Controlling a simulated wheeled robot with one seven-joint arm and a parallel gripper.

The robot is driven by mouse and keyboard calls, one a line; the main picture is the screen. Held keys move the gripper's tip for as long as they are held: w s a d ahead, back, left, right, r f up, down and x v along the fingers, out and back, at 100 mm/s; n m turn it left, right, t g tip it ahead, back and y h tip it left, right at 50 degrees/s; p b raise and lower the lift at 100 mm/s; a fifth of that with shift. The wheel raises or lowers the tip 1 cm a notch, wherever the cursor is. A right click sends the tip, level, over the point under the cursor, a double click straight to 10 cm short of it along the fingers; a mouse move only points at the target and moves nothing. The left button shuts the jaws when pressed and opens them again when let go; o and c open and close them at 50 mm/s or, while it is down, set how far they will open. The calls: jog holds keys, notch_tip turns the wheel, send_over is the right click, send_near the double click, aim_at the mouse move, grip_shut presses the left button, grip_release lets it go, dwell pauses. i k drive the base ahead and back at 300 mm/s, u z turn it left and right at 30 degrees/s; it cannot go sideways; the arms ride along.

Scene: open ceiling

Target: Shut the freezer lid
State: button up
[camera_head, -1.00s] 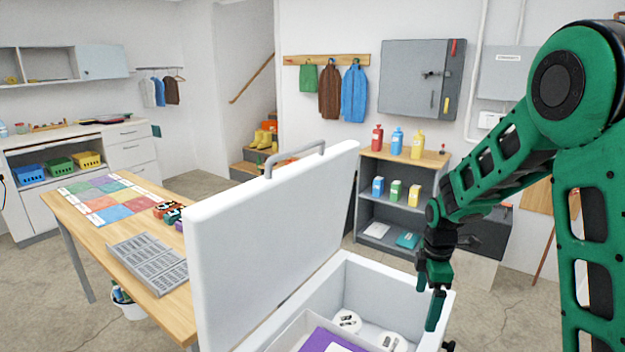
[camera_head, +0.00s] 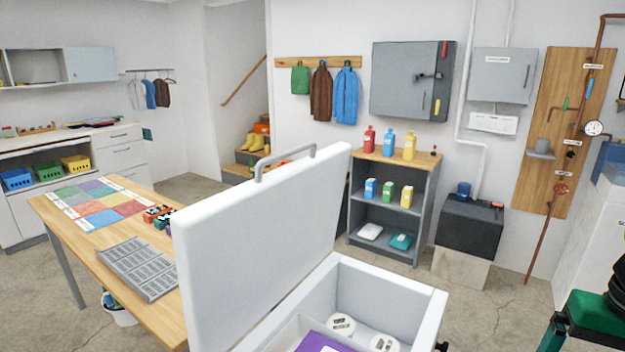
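The white freezer lid (camera_head: 255,245) stands open and nearly upright, leaning a little, with a grey handle (camera_head: 300,162) along its top edge. Below it the white freezer (camera_head: 385,290) is open at the front of the view, and its near part is cut off by the bottom edge. Inside are two white round tubs (camera_head: 341,324) and a purple item (camera_head: 318,343) in a light bin. My gripper is out of view. Green and black parts show at the bottom right corner; I cannot tell for sure whether they are my arm.
A wooden table (camera_head: 160,308) with a grey tray (camera_head: 140,266) and a coloured mat stands close to the left of the lid. A shelf unit (camera_head: 430,205) and a black box (camera_head: 470,227) stand behind the freezer. Bare floor (camera_head: 490,310) lies to the freezer's right.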

aim_at(240, 250)
jog(key=z, duration=0.15)
jog(key=k, duration=0.95)
jog(key=u, duration=0.8)
jog(key=i, duration=1)
